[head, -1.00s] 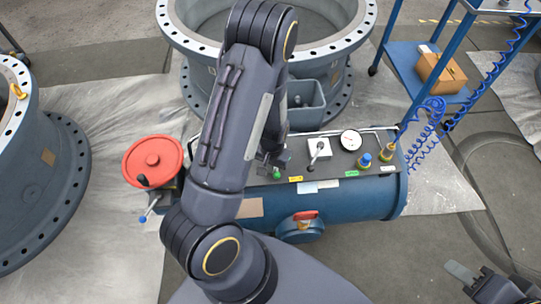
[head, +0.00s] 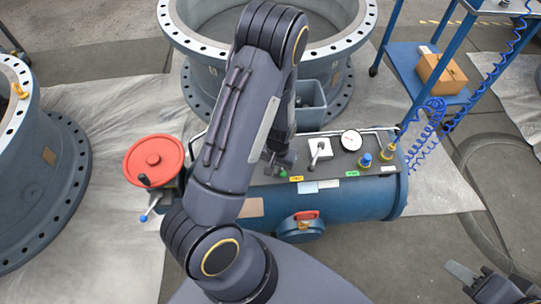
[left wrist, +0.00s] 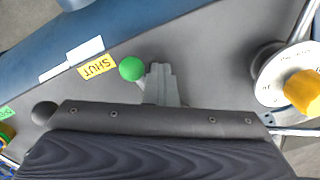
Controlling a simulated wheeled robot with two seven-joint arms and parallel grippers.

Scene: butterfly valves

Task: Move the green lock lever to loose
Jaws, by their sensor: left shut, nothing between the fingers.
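The lock lever's round green knob (head: 283,173) shows just below my left gripper (head: 276,160) in the head view, on the dark top panel of the blue tank. In the left wrist view the green knob (left wrist: 131,68) is close beside the shut, empty fingertips of the left gripper (left wrist: 159,72). I cannot tell whether they touch. The lever's shaft is mostly hidden behind the fingers. A yellow label (left wrist: 97,66) reading SHUT upside down lies near the knob. My right gripper (head: 490,284) is at the bottom right, partly cut off, away from the tank.
A red handwheel (head: 155,160) stands at the tank's left end, with a blue-tipped lever (head: 144,218) below. A white-plated lever (head: 320,150), a gauge (head: 351,140) and blue and yellow knobs sit to the right on the panel. A green label (head: 352,174) is at its front edge.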

